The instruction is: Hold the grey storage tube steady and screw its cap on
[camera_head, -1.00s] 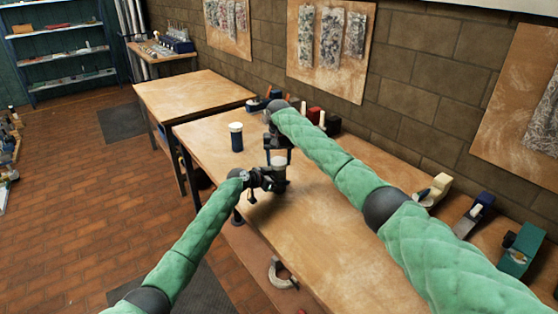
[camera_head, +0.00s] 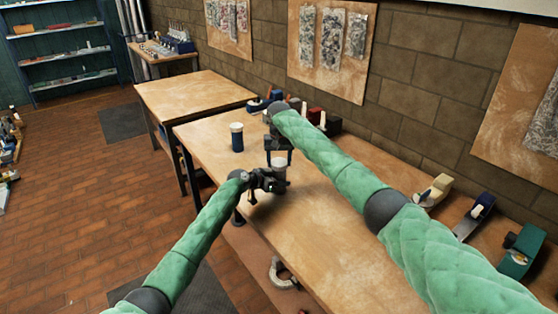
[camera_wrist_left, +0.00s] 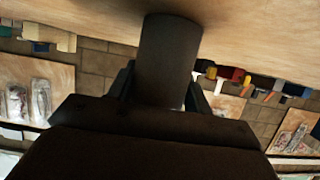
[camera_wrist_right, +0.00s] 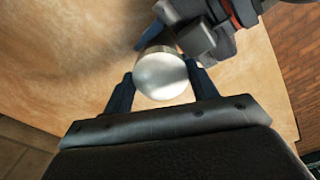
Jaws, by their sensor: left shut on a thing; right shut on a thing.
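The grey storage tube (camera_wrist_left: 168,60) stands between the fingers of my left gripper (camera_wrist_left: 160,95) in the left wrist view, where it looks dark. My left gripper (camera_head: 277,182) is shut on it over the bench in the head view. The pale, silvery round cap (camera_wrist_right: 162,75) is between the fingers of my right gripper (camera_wrist_right: 162,88) in the right wrist view. My right gripper (camera_head: 279,154) is shut on the cap, just above the tube. The cap also shows pale in the head view (camera_head: 279,162). The joint between cap and tube is too small to judge.
A blue container with a white lid (camera_head: 237,138) stands on the bench (camera_head: 325,235) left of my grippers. Tape dispensers (camera_head: 433,190) and other items line the wall side. The bench's middle is clear.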

